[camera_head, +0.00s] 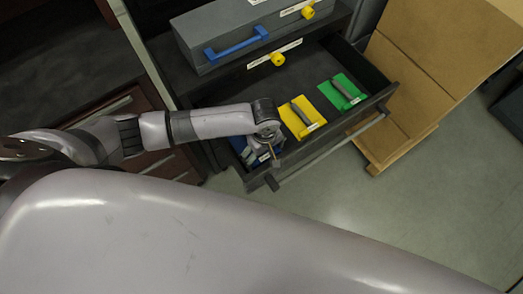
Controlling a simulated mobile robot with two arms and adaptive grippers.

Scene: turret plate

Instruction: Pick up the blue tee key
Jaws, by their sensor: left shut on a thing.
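My left gripper (264,154) is down in the open drawer at its left end, at the blue tee key (275,153). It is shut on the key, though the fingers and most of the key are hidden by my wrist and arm. Only small bits of blue show around the gripper, so I cannot tell whether the key is lifted. My right gripper is not in view.
A yellow piece (302,117) and a green piece (343,92) with grey bars lie in the open drawer (335,146). Above is a grey case (231,32) with a blue handle. A cardboard box (428,75) stands at right.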

